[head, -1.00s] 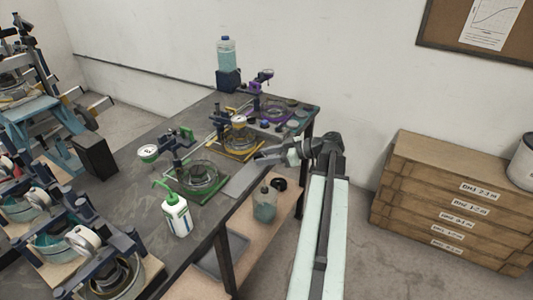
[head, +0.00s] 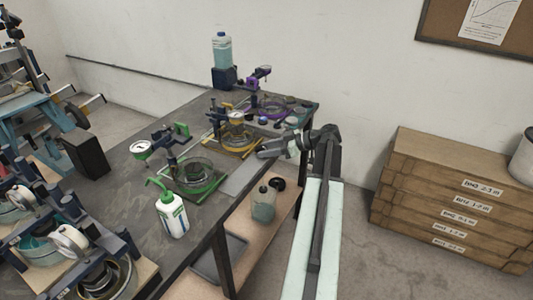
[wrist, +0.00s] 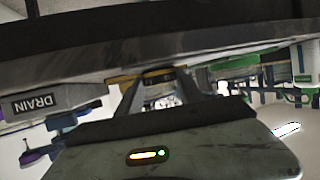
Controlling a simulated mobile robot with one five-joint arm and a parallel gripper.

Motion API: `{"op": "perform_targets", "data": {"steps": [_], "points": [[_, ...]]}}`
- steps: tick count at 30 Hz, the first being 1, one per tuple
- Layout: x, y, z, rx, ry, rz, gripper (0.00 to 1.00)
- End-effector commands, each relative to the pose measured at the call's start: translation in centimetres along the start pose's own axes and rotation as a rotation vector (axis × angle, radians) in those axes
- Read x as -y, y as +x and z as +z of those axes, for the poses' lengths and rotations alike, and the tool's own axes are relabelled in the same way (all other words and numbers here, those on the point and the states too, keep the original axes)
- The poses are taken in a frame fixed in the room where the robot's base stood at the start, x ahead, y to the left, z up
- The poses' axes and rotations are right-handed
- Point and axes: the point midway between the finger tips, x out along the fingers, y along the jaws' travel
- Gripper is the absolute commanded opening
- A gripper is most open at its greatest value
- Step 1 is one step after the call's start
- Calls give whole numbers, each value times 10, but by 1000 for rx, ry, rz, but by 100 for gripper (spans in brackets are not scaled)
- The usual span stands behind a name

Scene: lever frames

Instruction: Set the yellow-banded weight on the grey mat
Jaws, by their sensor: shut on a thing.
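The grey mat (head: 243,178) is a flat bare strip at the table's right edge, beside the green-framed stand. My gripper (head: 262,153) is just beyond the mat's far end in the head view, near the table edge; its height over the table is hard to tell. In the wrist view my gripper (wrist: 160,88) is shut on a small dark piece with a yellow band, which looks like the yellow-banded weight (wrist: 158,75). The weight is partly hidden between the fingers, and I cannot make it out in the head view.
A green-framed stand (head: 195,188), a yellow-framed stand (head: 237,152) and a purple-framed stand (head: 272,108) line the table. A green-capped bottle (head: 172,215) stands at the front. A flask (head: 264,203) is on the lower shelf.

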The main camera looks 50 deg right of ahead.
Motion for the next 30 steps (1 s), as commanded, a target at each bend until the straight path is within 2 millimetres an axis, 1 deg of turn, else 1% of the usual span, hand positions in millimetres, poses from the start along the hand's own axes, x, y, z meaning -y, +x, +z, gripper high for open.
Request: {"op": "perform_targets", "data": {"steps": [5, 6, 7, 8, 16, 19, 20, 23, 27, 30], "points": [[0, 0, 4, -1, 1, 2, 0], [0, 0, 3, 0, 1, 2, 55], [-1, -1, 3, 0, 1, 2, 63], [-1, -1, 3, 0, 1, 3, 66], [-1, -1, 2, 0, 1, 3, 66], [-1, -6, -3, 0, 2, 4, 66], [-1, -10, -2, 0, 2, 5, 66], [-2, -32, -4, 0, 4, 7, 66], [-2, -70, -5, 0, 3, 7, 66], [-2, -93, -4, 0, 4, 7, 66]]}}
